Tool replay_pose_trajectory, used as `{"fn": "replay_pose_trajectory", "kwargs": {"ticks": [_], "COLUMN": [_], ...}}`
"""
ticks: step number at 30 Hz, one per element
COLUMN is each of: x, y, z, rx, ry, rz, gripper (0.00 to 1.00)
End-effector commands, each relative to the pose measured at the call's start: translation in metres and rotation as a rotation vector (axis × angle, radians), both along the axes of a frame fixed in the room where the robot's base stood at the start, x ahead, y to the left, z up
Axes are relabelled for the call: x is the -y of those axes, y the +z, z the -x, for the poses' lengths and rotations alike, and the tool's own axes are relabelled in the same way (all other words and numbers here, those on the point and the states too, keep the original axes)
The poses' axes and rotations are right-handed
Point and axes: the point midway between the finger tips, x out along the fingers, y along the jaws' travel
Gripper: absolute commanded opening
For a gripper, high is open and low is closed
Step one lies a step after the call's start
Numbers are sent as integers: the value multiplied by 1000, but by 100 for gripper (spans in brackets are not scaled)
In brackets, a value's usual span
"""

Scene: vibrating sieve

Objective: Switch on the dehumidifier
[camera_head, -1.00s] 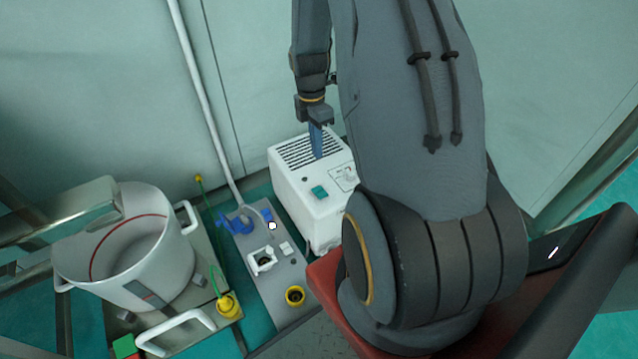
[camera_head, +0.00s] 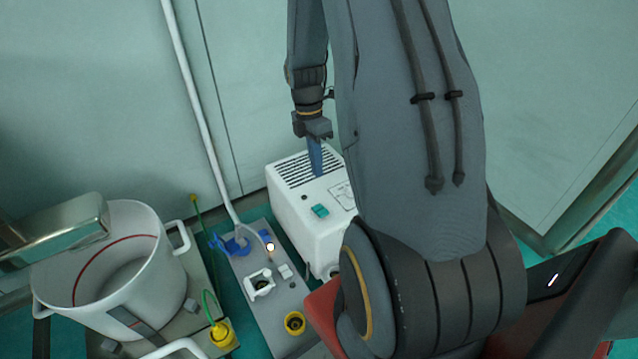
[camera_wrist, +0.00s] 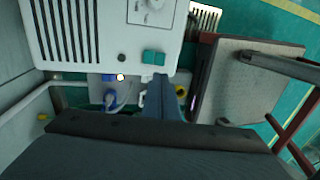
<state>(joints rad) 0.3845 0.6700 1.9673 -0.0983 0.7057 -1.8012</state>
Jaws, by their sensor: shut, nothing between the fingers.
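The dehumidifier (camera_head: 298,225) is a white box with dark vent slots on top, at the centre of the head view. Its green switch (camera_head: 320,210) sits on the top face near the front edge. In the wrist view the dehumidifier (camera_wrist: 108,35) fills the upper left, and the green switch (camera_wrist: 153,57) is near its lower edge. My gripper (camera_head: 318,170) is shut and empty, its blue fingers pointing down over the vented part, behind the switch in the head view. In the wrist view the fingers (camera_wrist: 161,84) appear just below the switch. Whether they touch the top is unclear.
A grey socket panel (camera_head: 250,290) with blue, white and yellow connectors lies left of the dehumidifier. Further left stands a white sieve pot (camera_head: 165,270). A pale pipe (camera_head: 190,90) rises along the wall. My arm hides the dehumidifier's right side.

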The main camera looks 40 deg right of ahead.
Motion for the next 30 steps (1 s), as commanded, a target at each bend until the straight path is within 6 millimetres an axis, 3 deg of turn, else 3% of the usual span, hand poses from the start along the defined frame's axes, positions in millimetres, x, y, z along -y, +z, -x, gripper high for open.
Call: {"fn": "replay_pose_trajectory", "kwargs": {"ticks": [18, 24, 30], "x": [-2, -2, -2], "y": [-111, -126, -128], "z": [23, 26, 27], "rx": [-2, -1, 1], "ry": [-1, -1, 0], "rz": [-1, -1, 0], "gripper": [0, 0, 0]}}
